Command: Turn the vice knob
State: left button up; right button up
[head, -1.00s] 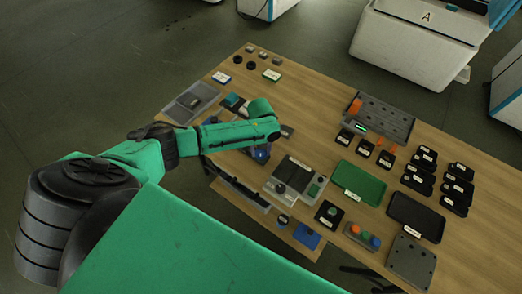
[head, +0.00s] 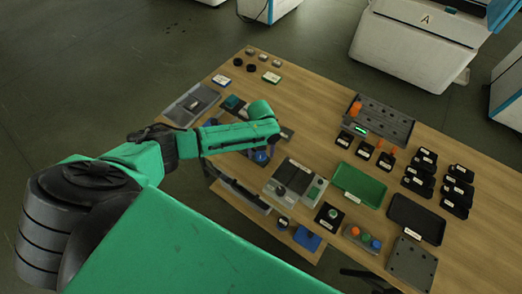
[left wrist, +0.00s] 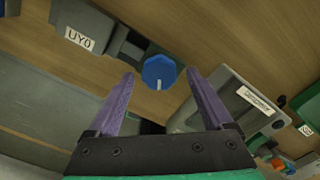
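A round blue knob (left wrist: 159,72) with a white mark on its face shows in the left wrist view, in front of a wooden surface. My left gripper (left wrist: 161,76) is open, with its two purple fingers on either side of the knob and a visible gap to each. In the head view a blue round part (head: 261,157), which looks like the same knob, shows just below the end of my left arm. My left gripper is mostly hidden there by the arm. The vice body around the knob is hard to make out. My right gripper does not show.
A dark block labelled UY0 (left wrist: 80,38) stands left of the knob, and a grey labelled device (left wrist: 235,105) to the right. The table also holds a green tray (head: 359,184), a black tray (head: 416,217) and several small black bins. Bare wood lies toward the far middle.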

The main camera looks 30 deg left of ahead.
aim_at(261, 155)
pick_arm(q)
notch_tip(261, 155, up, 15)
jog(key=b, duration=0.1)
jog(key=shift+f, duration=0.2)
